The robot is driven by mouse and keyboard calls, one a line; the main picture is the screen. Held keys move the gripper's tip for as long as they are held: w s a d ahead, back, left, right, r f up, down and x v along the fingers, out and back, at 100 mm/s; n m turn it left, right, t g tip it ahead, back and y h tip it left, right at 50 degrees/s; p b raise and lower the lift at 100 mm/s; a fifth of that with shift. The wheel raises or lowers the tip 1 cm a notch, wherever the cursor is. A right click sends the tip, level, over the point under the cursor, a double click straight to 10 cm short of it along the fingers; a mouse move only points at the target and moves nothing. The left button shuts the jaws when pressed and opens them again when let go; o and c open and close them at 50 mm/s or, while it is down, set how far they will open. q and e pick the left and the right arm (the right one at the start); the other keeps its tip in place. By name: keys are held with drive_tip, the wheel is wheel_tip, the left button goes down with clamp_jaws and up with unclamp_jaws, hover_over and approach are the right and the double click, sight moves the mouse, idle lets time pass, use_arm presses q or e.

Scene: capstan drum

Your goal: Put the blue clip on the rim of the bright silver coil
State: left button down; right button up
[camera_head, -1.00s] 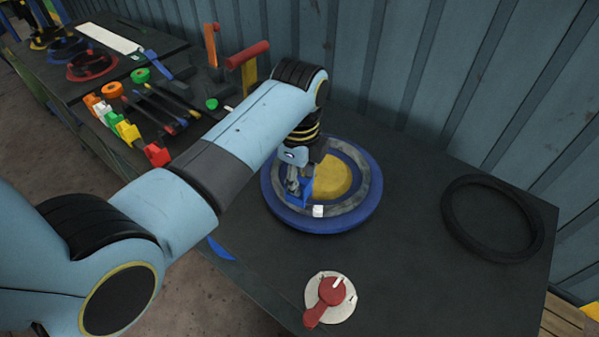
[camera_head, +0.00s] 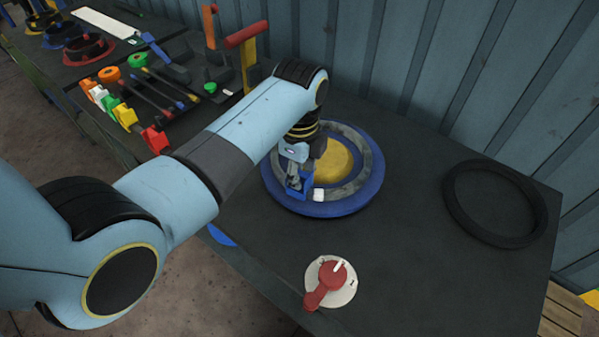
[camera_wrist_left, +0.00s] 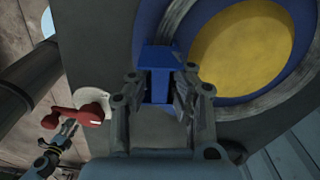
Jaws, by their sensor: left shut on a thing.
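The blue clip (camera_head: 307,187) is in my left gripper (camera_head: 294,182), which is shut on it. The clip also shows between the fingers in the left wrist view (camera_wrist_left: 158,60). The gripper points down over the left front of a round drum with a mottled silver-grey ring (camera_head: 369,165), the coil, around a yellow centre (camera_head: 337,163). The clip overlaps the ring in both views; I cannot tell whether it touches. A gripper that seems to be my right one (camera_wrist_left: 67,130) shows small in the left wrist view, its fingers unclear.
A small white block (camera_head: 318,195) sits at the ring's front, close to the clip. A red lever on a pale disc (camera_head: 326,285) is in front. A black ring (camera_head: 451,205) lies right. Coloured tools (camera_head: 155,140) fill the left bench. Table between drum and black ring is clear.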

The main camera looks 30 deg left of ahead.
use_arm(q)
drive_tip(key=shift+f, duration=0.3)
use_arm(e)
drive_tip(key=shift+d, duration=0.3)
use_arm(q)
drive_tip(key=c, duration=1.2)
unclamp_jaws()
drive_tip(key=shift+r, duration=0.1)
use_arm(e)
drive_tip(key=shift+a, duration=0.15)
